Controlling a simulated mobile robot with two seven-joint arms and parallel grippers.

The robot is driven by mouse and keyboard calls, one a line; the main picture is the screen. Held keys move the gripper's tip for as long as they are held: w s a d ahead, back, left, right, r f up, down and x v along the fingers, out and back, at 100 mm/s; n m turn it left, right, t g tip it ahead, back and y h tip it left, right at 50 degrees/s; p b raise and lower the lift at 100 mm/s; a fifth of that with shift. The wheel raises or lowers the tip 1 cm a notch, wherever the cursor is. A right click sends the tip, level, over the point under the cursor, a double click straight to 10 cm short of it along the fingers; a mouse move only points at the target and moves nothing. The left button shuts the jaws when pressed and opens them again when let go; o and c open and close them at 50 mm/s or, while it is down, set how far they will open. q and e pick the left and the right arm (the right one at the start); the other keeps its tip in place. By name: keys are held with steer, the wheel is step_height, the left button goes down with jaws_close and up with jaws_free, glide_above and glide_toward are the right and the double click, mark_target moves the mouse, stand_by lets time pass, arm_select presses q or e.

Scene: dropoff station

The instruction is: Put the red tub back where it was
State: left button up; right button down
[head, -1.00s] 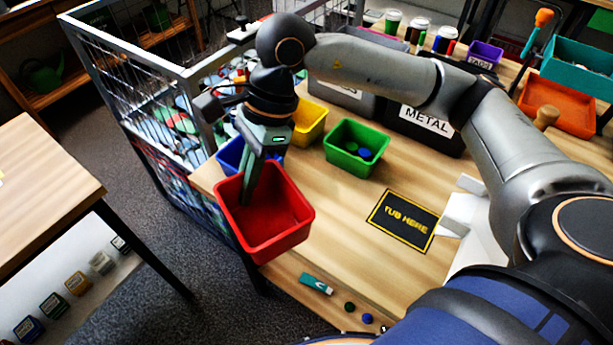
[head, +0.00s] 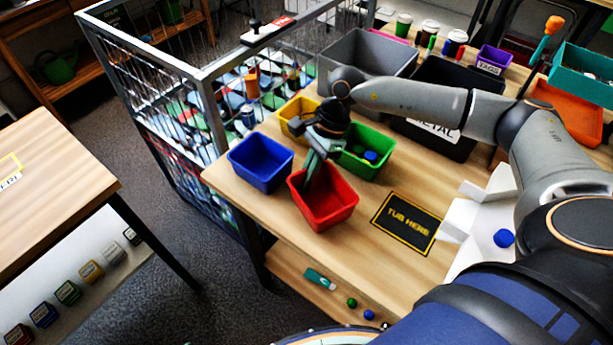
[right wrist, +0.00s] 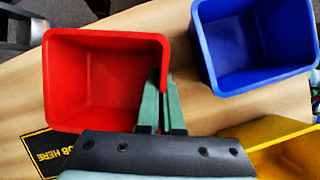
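The red tub (head: 325,212) looks empty and is upright at or just above the tabletop, right of the blue tub (head: 260,163) and left of the "TUB HERE" mat (head: 432,235). I cannot tell whether it touches the table. My right gripper (head: 311,172) is shut on its wall, one finger inside and one outside. In the right wrist view the fingers (right wrist: 161,105) straddle the right wall of the red tub (right wrist: 90,85), and the mat (right wrist: 40,150) shows bare at lower left. My left gripper is not in view.
A green tub (head: 365,168) holding dark lids and a yellow tub (head: 294,112) stand behind the red tub. Dark and grey bins (head: 350,50) stand further back. A wire cage (head: 200,140) borders the table's left. A glue stick and caps lie on the lower front ledge.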

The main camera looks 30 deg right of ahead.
steer(key=shift+f, duration=0.4)
steer(key=shift+f, duration=0.15)
steer(key=c, duration=1.1)
jaws_free()
